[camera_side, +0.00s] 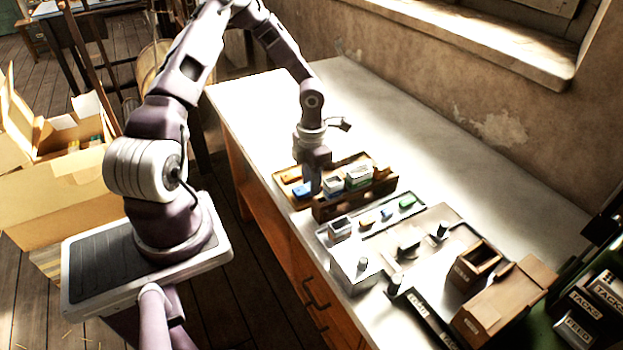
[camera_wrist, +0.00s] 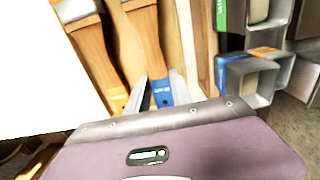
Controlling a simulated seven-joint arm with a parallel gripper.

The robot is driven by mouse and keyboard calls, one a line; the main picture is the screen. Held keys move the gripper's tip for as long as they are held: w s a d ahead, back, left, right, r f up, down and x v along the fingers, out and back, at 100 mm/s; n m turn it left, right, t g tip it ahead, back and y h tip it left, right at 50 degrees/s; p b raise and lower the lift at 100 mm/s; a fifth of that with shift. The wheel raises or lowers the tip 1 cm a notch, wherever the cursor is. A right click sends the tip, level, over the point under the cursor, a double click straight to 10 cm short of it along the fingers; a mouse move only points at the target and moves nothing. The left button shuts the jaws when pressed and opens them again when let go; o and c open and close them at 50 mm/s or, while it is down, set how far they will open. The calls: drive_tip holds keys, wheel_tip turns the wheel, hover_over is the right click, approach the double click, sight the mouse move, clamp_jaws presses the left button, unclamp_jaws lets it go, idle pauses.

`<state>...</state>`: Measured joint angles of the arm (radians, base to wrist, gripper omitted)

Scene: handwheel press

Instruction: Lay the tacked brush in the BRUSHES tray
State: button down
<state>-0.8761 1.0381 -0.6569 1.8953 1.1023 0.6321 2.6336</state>
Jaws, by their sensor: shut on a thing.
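My gripper (camera_side: 313,188) points down at the left part of a wooden tray (camera_side: 355,203). In the wrist view its two fingers (camera_wrist: 168,94) are shut on the blue end of a wooden brush (camera_wrist: 146,40). This brush lies low inside or just above the tray compartment; I cannot tell whether it touches the floor. A second wooden brush (camera_wrist: 92,48) lies to its left. The blue end (camera_side: 301,190) also shows beside my gripper in the side view. I cannot read a BRUSHES label, and the fingers hide part of the held brush.
Grey open sleeves (camera_wrist: 252,80) stand right of the tray's wooden divider (camera_wrist: 185,40). In the side view, a flat tray with small coloured pieces (camera_side: 386,214), a wooden box (camera_side: 472,268) and TACKS boxes (camera_side: 590,303) stand toward the lower right. The bench behind (camera_side: 400,130) is clear.

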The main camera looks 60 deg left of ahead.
idle(0.4)
drive_tip(key=c, duration=1.1)
unclamp_jaws()
drive_tip(key=shift+o, duration=0.2)
wheel_tip(320, 180, up, 7)
drive_tip(key=shift+r, duration=0.1)
drive_tip(key=s+d+r+n+t+y, duration=0.15)
drive_tip(key=s+d+r+n, duration=0.25)
drive_tip(key=r+n, duration=0.5)
drive_tip(key=s+d+r+n+y, duration=0.2)
drive_tip(key=s+d+r+n, duration=0.2)
drive_tip(key=r+n, duration=0.45)
drive_tip(key=s+d+r+n+t+h, duration=0.1)
drive_tip(key=s+d+r+n+t, duration=0.1)
drive_tip(key=n, duration=0.7)
drive_tip(key=s+d+r+n+t+h, duration=0.2)
drive_tip(key=s+d+r+n, duration=0.2)
drive_tip(key=s+d+n, duration=0.3)
drive_tip(key=shift+s+d+r+n, duration=0.2)
drive_tip(key=shift+s+n, duration=0.35)
drive_tip(key=shift+n, duration=0.7)
